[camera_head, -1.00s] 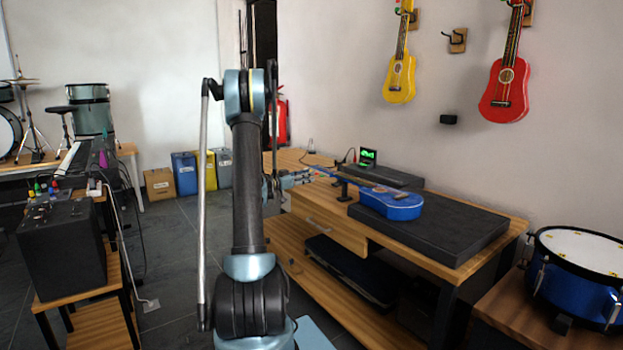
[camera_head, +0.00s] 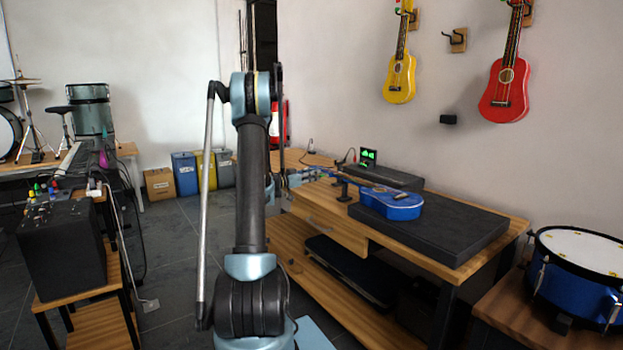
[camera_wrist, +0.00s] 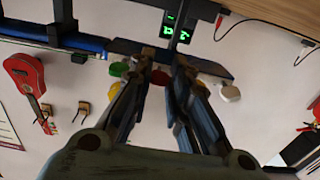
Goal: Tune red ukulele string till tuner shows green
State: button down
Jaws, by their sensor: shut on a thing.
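A blue ukulele (camera_head: 392,203) lies face up on a dark padded mat (camera_head: 460,235), its neck pointing left over a small black stand (camera_head: 344,190). In the wrist view its dark headstock (camera_wrist: 216,68) carries coloured pegs: green (camera_wrist: 119,69), yellow, red (camera_wrist: 160,77) and white (camera_wrist: 230,93). My gripper (camera_wrist: 160,82) is at the headstock, with its fingers closed around the red peg, which is partly hidden. The tuner (camera_head: 368,155) stands behind the ukulele; its lit green marks also show in the wrist view (camera_wrist: 177,33), but they are too small to read surely.
A wooden bench (camera_head: 340,225) carries the mat, with a dark flat case (camera_head: 385,177) behind. A red ukulele (camera_head: 504,92) and a yellow ukulele (camera_head: 400,78) hang on the wall. A blue drum (camera_head: 580,285) stands at right, a black amplifier (camera_head: 62,245) at left.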

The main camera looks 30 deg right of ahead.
jog(key=shift+n, duration=0.3)
jog(key=shift+n, duration=0.5)
jog(key=c, duration=1.8)
grip_release()
jog(key=shift+a, duration=0.15)
jog(key=a, duration=0.7)
jog(key=s+a, duration=0.1)
jog(key=a, duration=0.3)
jog(key=shift+a, duration=0.35)
